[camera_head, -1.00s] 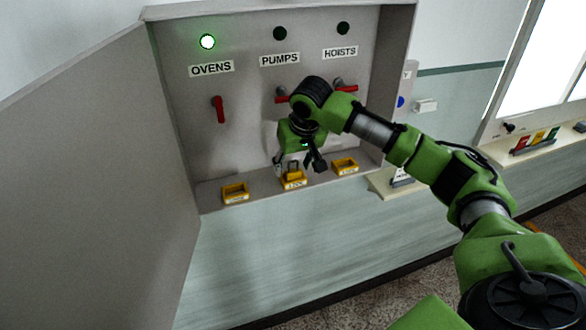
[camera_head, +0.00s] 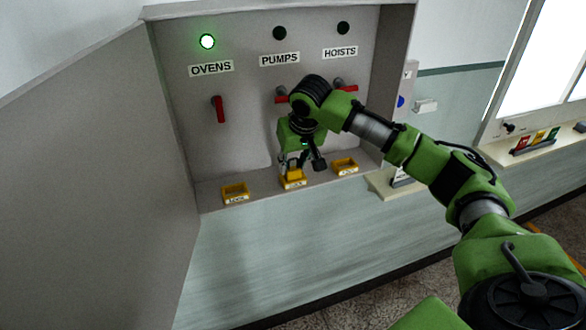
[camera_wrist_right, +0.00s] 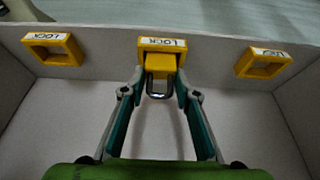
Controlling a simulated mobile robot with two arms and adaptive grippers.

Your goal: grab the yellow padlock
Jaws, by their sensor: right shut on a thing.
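The yellow padlock (camera_wrist_right: 160,66) sits at the middle yellow holder (camera_wrist_right: 172,43), with its metal shackle toward my gripper in the right wrist view. In the head view the padlock (camera_head: 294,173) shows just above the middle holder, partly covered by my fingers. My right gripper (camera_head: 304,163) is over that holder, inside the cabinet. In the right wrist view, the fingers of my right gripper (camera_wrist_right: 160,80) are shut on the padlock, one on each side. My left gripper is not in view.
Two more yellow holders stand on the cabinet floor, one to the left (camera_head: 235,192) and one to the right (camera_head: 345,166). Red handles (camera_head: 218,109) are on the back panel under the OVENS, PUMPS and HOISTS labels. The open cabinet door (camera_head: 95,190) fills the left side.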

